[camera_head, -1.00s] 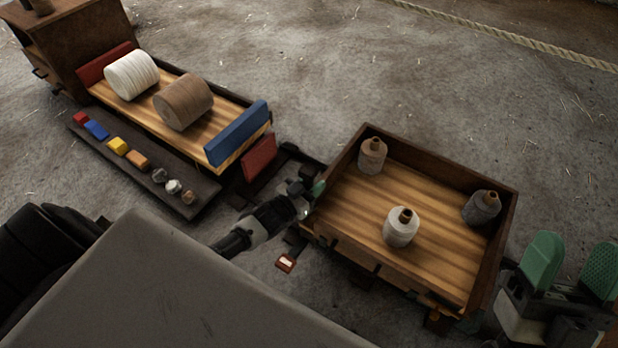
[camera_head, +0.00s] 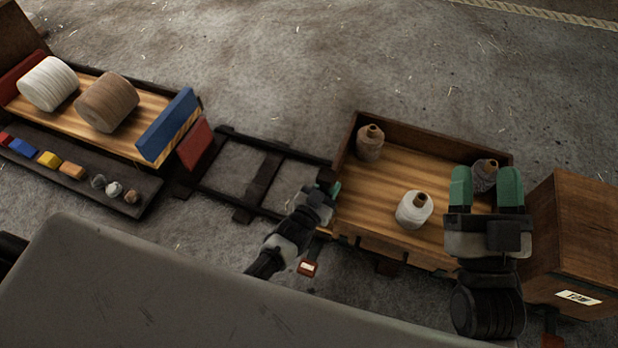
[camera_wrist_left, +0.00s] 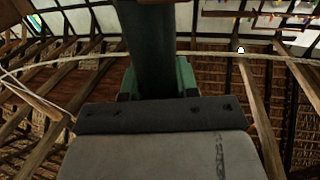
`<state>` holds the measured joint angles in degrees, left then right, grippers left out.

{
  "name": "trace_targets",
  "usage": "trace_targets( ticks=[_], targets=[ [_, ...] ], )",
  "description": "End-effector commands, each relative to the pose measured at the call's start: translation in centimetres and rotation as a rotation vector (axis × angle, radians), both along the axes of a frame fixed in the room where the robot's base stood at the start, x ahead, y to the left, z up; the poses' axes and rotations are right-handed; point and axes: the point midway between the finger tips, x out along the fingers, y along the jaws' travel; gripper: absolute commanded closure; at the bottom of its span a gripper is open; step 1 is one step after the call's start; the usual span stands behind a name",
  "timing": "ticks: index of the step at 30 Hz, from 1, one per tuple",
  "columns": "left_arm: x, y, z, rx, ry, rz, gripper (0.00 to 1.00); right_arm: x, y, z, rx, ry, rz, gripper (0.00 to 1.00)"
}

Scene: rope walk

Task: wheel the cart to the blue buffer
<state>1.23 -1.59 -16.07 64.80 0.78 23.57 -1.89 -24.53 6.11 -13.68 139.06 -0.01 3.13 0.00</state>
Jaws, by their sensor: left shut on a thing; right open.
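The cart (camera_head: 375,200) is a wooden tray on dark rails (camera_head: 262,180), with three spools inside: brown (camera_head: 370,142), white (camera_head: 414,209) and grey (camera_head: 485,172). The blue buffer (camera_head: 170,124) appears as an upright blue board left of the cart, with a red plate (camera_head: 195,144) beside it. A stretch of rails separates the plate from the cart. My left gripper (camera_head: 330,192) is at the cart's left end, shut on a dark bar (camera_wrist_left: 147,45) seen in the left wrist view. My right gripper (camera_head: 486,190) is open over the cart's right part, partly hiding the grey spool.
A wooden box (camera_head: 572,235) labelled TOW stands right of the cart. At the left, a platform carries white (camera_head: 48,83) and brown (camera_head: 107,101) rolls; a dark shelf (camera_head: 85,182) in front holds several small blocks and stones. A red tag (camera_head: 307,268) is near my left gripper.

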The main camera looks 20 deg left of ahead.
Motion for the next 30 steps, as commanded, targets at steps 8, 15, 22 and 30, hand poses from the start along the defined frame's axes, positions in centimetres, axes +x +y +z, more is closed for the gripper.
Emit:
trace_targets(
  ticks=[8, 15, 22, 30],
  targets=[
    [-0.2, -2.1, -0.1, 0.000, 0.000, 0.000, 1.00, 0.0, 0.0, 0.0, 0.001, -0.002, 0.000, 0.42],
    [-0.3, -2.5, -0.1, 0.001, 0.001, -0.002, 1.00, 0.0, 0.0, 0.0, 0.002, -0.003, 0.000, 0.42],
    [-0.3, -2.6, -0.1, 0.000, 0.001, -0.004, 0.63, 0.0, 0.0, 0.0, 0.002, -0.004, 0.000, 0.42],
    [-0.2, -2.4, -0.1, 0.000, 0.000, -0.001, 0.45, 0.0, 0.0, 0.0, 0.002, -0.005, 0.000, 0.42]
  ],
)
